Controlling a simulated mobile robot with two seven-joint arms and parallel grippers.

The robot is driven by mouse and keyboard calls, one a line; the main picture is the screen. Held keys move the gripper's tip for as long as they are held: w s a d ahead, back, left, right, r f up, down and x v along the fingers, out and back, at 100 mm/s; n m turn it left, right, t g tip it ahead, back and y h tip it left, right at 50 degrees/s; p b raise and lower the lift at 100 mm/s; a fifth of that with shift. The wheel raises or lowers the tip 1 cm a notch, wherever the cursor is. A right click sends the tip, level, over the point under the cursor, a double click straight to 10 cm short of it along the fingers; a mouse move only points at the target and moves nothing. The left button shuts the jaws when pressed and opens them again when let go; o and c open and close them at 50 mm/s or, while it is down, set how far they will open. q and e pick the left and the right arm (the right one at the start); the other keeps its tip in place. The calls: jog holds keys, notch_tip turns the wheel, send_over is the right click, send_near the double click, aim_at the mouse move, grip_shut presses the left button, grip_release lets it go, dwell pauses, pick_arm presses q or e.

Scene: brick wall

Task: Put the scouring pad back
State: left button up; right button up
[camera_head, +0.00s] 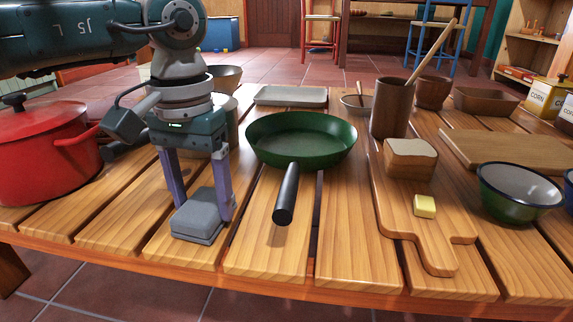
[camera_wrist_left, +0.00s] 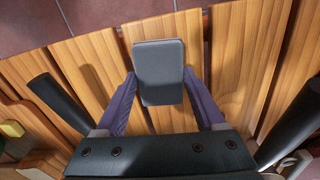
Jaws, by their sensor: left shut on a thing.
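The scouring pad (camera_head: 201,209) is a grey rounded block near the front edge of the wooden table (camera_head: 262,251), left of the green pan's handle. My left gripper (camera_head: 204,203) points down over it, its purple fingers closed on two opposite sides. In the left wrist view the pad (camera_wrist_left: 159,70) lies between the tips of the left gripper (camera_wrist_left: 160,82). A step shows along its front in the head view; I cannot tell whether that is a second layer. I cannot tell whether its underside touches the table. My right gripper is not in view.
A green pan (camera_head: 301,139) stands right of the gripper, its black handle (camera_head: 287,194) pointing forward. A red pot (camera_head: 40,150) is at the left. A cutting board (camera_head: 437,254) with bread (camera_head: 410,160) and butter (camera_head: 425,206) lies right. A grey tray (camera_head: 290,96) stands behind the pan.

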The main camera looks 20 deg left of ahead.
pick_arm(q)
jog(key=o, duration=1.3)
jog(key=shift+f, duration=0.1)
